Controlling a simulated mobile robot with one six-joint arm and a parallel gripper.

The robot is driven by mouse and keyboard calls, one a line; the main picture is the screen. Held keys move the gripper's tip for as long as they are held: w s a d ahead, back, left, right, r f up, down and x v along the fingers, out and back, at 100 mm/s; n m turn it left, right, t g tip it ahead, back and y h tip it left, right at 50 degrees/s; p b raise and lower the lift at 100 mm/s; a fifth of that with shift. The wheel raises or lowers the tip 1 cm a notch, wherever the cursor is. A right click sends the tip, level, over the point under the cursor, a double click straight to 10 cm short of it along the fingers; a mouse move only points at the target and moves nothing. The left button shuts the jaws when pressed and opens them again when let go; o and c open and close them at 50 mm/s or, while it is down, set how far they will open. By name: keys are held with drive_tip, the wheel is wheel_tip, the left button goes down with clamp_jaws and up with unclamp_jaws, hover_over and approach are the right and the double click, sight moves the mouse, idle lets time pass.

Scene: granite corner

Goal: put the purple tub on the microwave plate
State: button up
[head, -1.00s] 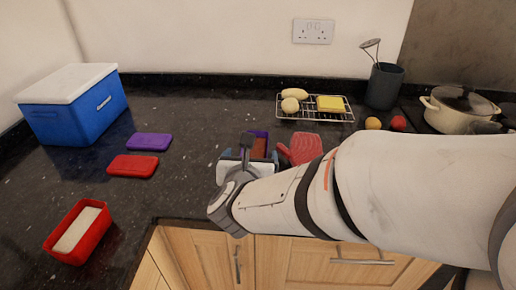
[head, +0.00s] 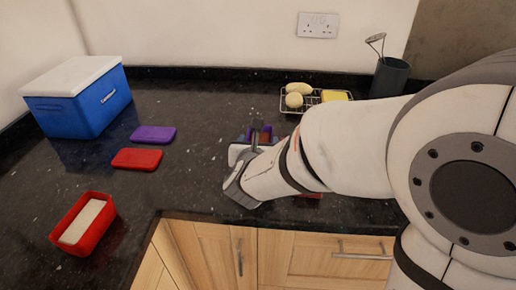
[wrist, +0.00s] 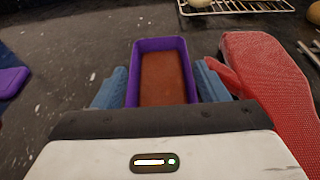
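The purple tub (wrist: 134,70) stands on the dark counter with its reddish-brown contents showing. In the wrist view it lies between the two blue fingers of my gripper (wrist: 160,82). One finger is on each long side, with slim gaps near the tips, so the gripper looks open around it. In the head view the tub (head: 266,129) shows just beyond my gripper (head: 256,143), partly hidden by it. No microwave plate can be made out in either view.
A red mitt (wrist: 262,75) lies close right of the tub. A wire rack (wrist: 238,6) with food stands behind. Purple lid (head: 153,134), red lid (head: 136,159), red tub (head: 62,238) and blue cool box (head: 85,112) are at left. The counter between them and my gripper is clear.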

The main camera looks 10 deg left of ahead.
drive_tip(key=shift+r, duration=0.1)
drive_tip(key=c, duration=0.9)
